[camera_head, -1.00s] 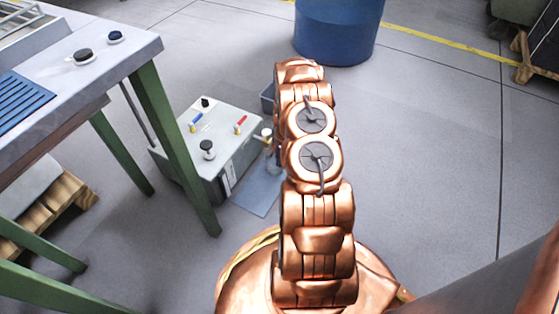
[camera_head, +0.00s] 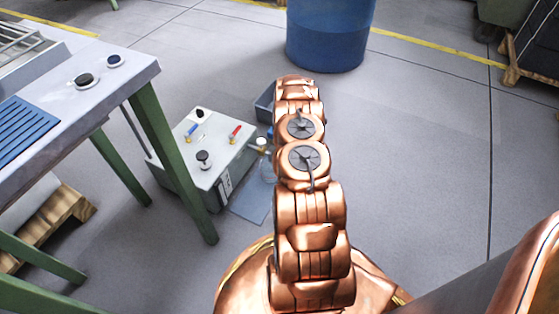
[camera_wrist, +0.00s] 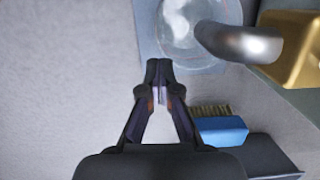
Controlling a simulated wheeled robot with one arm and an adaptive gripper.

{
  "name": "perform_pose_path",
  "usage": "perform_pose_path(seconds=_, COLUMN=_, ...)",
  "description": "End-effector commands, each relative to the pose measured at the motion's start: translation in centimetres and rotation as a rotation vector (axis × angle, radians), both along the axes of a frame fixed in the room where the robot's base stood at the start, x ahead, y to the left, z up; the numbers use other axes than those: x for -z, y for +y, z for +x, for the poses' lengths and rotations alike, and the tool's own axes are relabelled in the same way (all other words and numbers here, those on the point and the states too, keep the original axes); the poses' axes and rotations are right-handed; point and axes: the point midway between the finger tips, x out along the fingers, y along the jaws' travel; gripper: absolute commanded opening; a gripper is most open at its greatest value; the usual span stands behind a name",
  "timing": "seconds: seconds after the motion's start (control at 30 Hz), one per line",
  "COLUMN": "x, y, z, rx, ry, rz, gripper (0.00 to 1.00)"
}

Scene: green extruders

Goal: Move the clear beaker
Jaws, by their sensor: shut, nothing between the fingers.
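The clear beaker (camera_wrist: 183,28) shows near the top of the wrist view, seen from above, on a blue-grey mat (camera_wrist: 146,28). A silver spout covers part of its right side. In the head view the beaker (camera_head: 268,172) is a faint clear shape beside the white box, partly hidden by my arm. My gripper (camera_wrist: 158,68) is shut and empty. In the wrist view its tips are just below the beaker's rim, with nothing between them; I cannot tell the height gap. The gripper is hidden behind my arm in the head view.
The white box (camera_head: 222,160) with valves and knobs stands left of the beaker. The wrist view shows a brass block (camera_wrist: 297,45), a blue brush (camera_wrist: 219,130) and a dark tray (camera_wrist: 262,152) at right.

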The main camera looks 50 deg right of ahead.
Motion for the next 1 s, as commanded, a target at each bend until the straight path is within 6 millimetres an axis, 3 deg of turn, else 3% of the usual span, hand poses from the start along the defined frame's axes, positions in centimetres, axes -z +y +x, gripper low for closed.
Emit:
perform_pose_path(seconds=0.47, x=0.0, y=-3.4, z=1.1, rx=0.000, ry=-0.004, rz=-0.003, gripper=0.00)
perform_pose_path(seconds=1.0, x=0.0, y=-5.3, z=1.5, rx=-0.001, ry=0.000, rz=0.000, gripper=0.00)
